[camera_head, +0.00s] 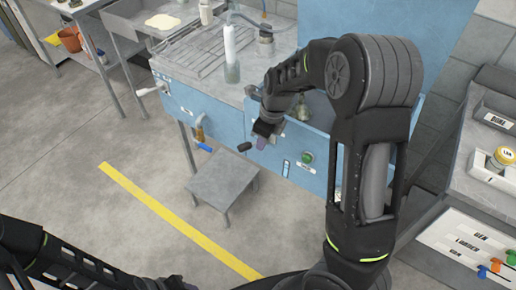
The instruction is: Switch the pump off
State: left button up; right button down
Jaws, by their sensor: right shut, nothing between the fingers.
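A blue cabinet bench (222,113) with a grey metal top stands at the back. Its front carries a round green button (307,157) on a pale plate, a small switch-like plate (286,168) and a dark knob (244,147). Which of these controls the pump, and its on or off state, I cannot tell. My right gripper (262,142) is shut and empty, pointing down in front of the cabinet, left of the green button and close to the dark knob. My right arm hides part of the cabinet's right side. My left arm crosses the lower left; its fingers do not show.
A small grey step table (222,183) stands below the cabinet front. A blue-handled valve (203,147) and a white-handled crank (150,90) stick out from the front. Right is a counter with labelled trays (495,118). The floor by the yellow line (165,211) is clear.

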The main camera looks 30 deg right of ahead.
jog(key=r, duration=0.2)
jog(key=s+r, duration=0.1)
jog(key=r, duration=0.2)
jog(key=shift+s+r, duration=0.1)
jog(key=shift+r, duration=0.25)
